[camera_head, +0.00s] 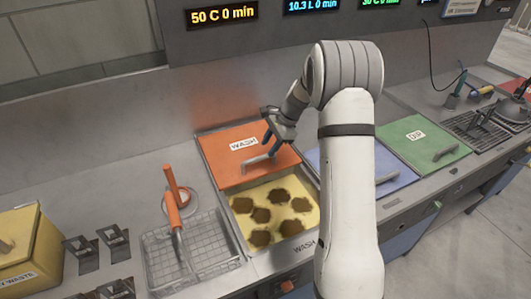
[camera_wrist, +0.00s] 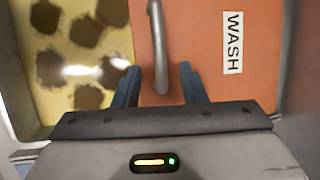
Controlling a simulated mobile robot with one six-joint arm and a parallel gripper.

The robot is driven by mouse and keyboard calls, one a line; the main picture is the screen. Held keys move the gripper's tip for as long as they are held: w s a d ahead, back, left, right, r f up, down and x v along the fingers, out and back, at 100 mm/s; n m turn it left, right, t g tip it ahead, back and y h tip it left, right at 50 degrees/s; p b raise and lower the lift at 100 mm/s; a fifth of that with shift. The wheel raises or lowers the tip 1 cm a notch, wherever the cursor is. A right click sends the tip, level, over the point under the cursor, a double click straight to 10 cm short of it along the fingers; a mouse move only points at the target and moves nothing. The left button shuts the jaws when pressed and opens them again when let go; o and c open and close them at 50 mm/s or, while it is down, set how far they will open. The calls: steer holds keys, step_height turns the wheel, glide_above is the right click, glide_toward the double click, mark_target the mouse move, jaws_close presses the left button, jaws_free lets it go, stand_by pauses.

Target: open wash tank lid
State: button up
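The orange wash tank lid (camera_head: 222,165), labelled WASH, covers the back part of the wash tank (camera_head: 240,232). The front part is uncovered and shows yellow liquid with several brown patches. The lid's grey bar handle (camera_head: 258,162) is near its front edge. My gripper (camera_head: 277,140) is over the lid near the handle. In the wrist view, my gripper (camera_wrist: 160,82) has its two blue fingers apart, with the end of the handle (camera_wrist: 158,45) between them and gaps on both sides. The lid (camera_wrist: 200,50) fills the middle and right of that view.
A wire basket (camera_head: 190,250) with an orange handle stands left of the tank. A blue lid (camera_head: 345,165) and a green lid (camera_head: 420,140) are to the right, the blue one partly behind my arm. A yellow waste bin (camera_head: 28,245) is at far left.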

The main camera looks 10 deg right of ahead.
steer(key=v, duration=0.3)
steer(key=shift+r, duration=0.15)
steer(key=shift+r, duration=0.1)
steer(key=s+a+r+n+h, duration=0.1)
steer(key=s+a+r+n, duration=0.1)
steer(key=s+r+n, duration=0.45)
steer(key=s+a+r+n+h, duration=0.1)
steer(key=s+r, duration=0.3)
steer(key=s, duration=0.5)
steer(key=s+n+t+h, duration=0.2)
steer(key=s+n, duration=0.5)
steer(key=s, duration=1.1)
steer(key=shift+s+r+h, duration=0.4)
